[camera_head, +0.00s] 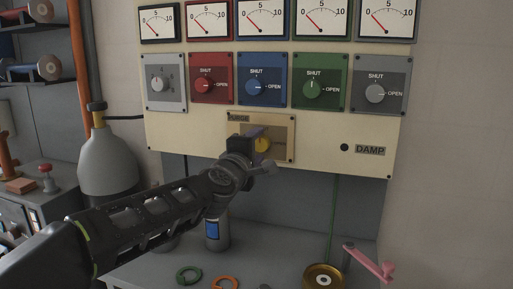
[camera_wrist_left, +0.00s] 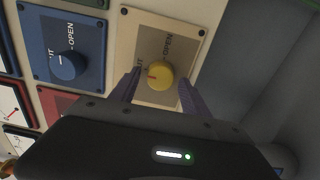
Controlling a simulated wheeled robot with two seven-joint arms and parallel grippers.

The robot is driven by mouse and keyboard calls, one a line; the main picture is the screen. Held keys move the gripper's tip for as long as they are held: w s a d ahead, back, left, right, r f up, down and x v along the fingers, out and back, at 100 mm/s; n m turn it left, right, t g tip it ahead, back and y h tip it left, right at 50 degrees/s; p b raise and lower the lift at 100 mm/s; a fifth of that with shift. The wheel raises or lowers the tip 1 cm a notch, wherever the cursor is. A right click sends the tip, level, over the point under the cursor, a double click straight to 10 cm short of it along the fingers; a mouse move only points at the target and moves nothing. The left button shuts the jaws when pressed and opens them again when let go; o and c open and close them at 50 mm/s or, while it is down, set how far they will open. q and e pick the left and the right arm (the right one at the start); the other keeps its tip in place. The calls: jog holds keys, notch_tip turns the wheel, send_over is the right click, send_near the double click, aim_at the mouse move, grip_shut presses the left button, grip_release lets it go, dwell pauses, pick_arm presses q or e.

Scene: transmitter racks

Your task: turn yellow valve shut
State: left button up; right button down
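The yellow valve (camera_head: 263,145) is a round knob on a beige plate (camera_head: 284,128) low on the cream panel, partly hidden by my left gripper. In the left wrist view the yellow valve (camera_wrist_left: 161,75) sits between my two fingers, with a red mark on its left side. OPEN is printed up and to its right; the word at its upper left is partly hidden. My left gripper (camera_wrist_left: 160,88) is open, one finger on each side of the knob; I cannot tell whether they touch it. My right gripper is not in view.
Red (camera_head: 205,85), blue (camera_head: 256,87), green (camera_head: 312,89) and grey knobs sit above, under several gauges. A grey bottle (camera_head: 108,165) stands left. Below, a bench holds a can (camera_head: 216,232), rings, a brass disc (camera_head: 323,279) and a pink lever (camera_head: 369,262).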

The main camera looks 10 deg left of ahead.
pick_arm(q)
jog(key=shift+s, duration=0.1)
jog(key=s, duration=0.7)
jog(key=shift+s+a, duration=0.25)
jog(key=shift+s, duration=0.05)
